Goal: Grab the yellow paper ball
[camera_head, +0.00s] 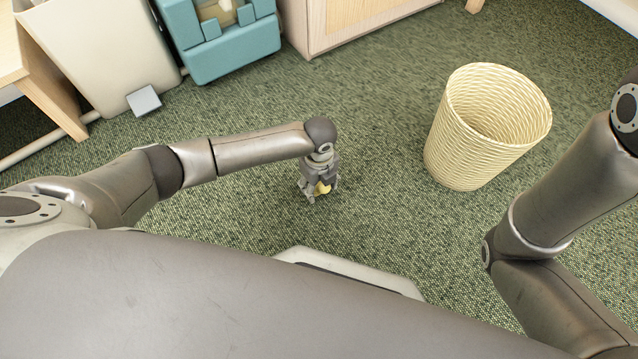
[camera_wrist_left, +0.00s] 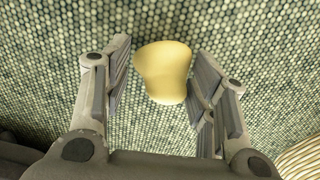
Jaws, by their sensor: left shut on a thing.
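The yellow paper ball (camera_head: 322,188) is between the fingers of my left gripper (camera_head: 319,194), low over the green carpet in the head view. In the left wrist view the ball (camera_wrist_left: 163,72) is a smooth, pale yellow, slightly uneven lump, with a finger pad on each side of it. My left gripper (camera_wrist_left: 160,88) is shut on the ball. I cannot tell whether the ball touches the carpet. My right arm comes in at the right of the head view, but its gripper is out of view.
A cream woven basket (camera_head: 478,130) stands upright on the carpet (camera_head: 390,215) to the right of my left gripper, and appears empty. A pale bin (camera_head: 100,55) with a grey pedal, a teal case (camera_head: 222,45) and a wooden cabinet (camera_head: 350,22) stand at the back.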

